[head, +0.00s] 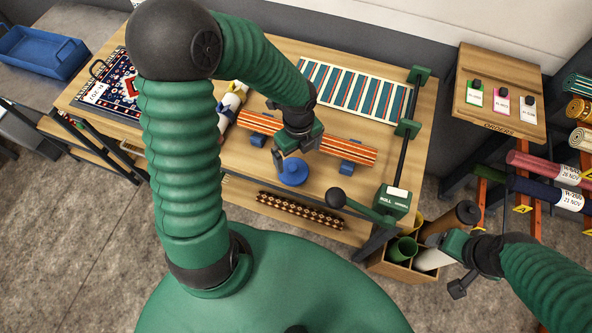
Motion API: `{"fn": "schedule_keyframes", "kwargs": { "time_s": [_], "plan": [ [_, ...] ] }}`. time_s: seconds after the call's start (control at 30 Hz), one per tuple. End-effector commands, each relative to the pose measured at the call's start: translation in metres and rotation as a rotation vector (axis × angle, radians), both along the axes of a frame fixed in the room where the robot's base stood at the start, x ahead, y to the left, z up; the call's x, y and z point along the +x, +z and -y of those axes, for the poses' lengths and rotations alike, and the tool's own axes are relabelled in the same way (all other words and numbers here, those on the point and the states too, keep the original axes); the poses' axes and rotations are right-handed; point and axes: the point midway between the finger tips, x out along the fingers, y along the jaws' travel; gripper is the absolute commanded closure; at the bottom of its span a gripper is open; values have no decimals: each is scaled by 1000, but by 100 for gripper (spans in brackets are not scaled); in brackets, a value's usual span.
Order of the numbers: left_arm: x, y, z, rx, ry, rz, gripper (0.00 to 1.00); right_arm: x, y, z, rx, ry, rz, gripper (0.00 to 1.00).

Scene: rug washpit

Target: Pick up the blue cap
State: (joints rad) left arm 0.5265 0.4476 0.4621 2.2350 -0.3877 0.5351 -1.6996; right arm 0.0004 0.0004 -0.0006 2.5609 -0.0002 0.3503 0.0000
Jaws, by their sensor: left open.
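The blue cap (293,173) is a round blue piece with a raised top, near the front edge of the wooden table. My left gripper (292,160) points down at the cap, with its fingers apart. It partly hides the cap's far side, and I cannot tell whether it touches the cap. My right gripper (444,264) is at the lower right, beside the box of rolls, with its fingers apart and nothing seen between them.
A striped orange roll (345,149) lies on blue supports just behind the cap. A green-ended rail with a black ball handle (336,197) stands to the right. A box of rolls (395,262) is on the floor. A patterned rug (118,85) lies at the left.

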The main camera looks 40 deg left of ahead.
Motion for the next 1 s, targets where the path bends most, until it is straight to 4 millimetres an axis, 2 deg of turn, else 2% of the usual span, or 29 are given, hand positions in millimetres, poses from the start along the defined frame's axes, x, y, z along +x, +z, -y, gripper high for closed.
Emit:
{"fn": "schedule_keyframes", "kwargs": {
  "time_s": [0.03, 0.1, 0.37, 0.57, 0.83, 1.0],
  "plan": [
    [-1, -24, -1, -2, 1, -4, 0, 0, -13, 0, 0, 0, 1, 22],
    [-2, -38, -2, -3, 1, -3, 0, 0, -15, 0, 0, 1, 1, 22],
    [-2, -67, -3, -1, 5, 0, 0, 1, -17, -1, 0, 1, 2, 22],
    [1, -102, -5, 2, 4, -1, 0, 1, -22, -1, 0, 1, 2, 22],
    [1, -108, -8, 0, 6, 2, 0, 1, -22, 0, 0, 1, 2, 22],
    [1, -108, -9, 0, 7, 2, 21, 1, -22, -1, 0, 1, 2, 22]
  ]
}}
